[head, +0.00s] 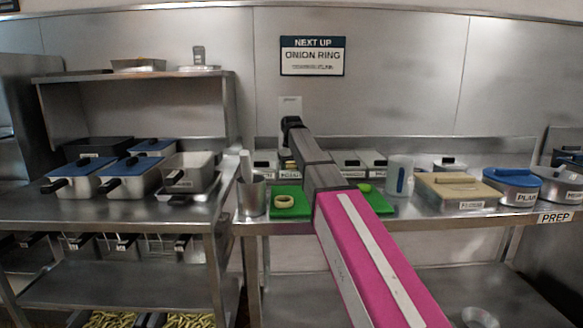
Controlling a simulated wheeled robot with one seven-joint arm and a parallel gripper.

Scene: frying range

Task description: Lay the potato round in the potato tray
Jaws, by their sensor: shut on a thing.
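My arm reaches from the bottom right up to the back of the prep table, its dark end in front of the wall. My gripper is hidden behind or beyond the arm, so its jaws do not show. I cannot make out the potato round. Several small steel trays with labels stand at the back of the table, one (265,163) left of my arm and others (347,163) (374,163) to its right. Their labels are too small to read, so I cannot tell which is the potato tray.
A green board (290,212) bears a pale ring (284,201); a green round piece (364,187) lies right of my arm. A steel cup (251,196), a clear jug (400,177), a tan-lidded box (457,190) and a blue-lidded pot (513,185) stand nearby.

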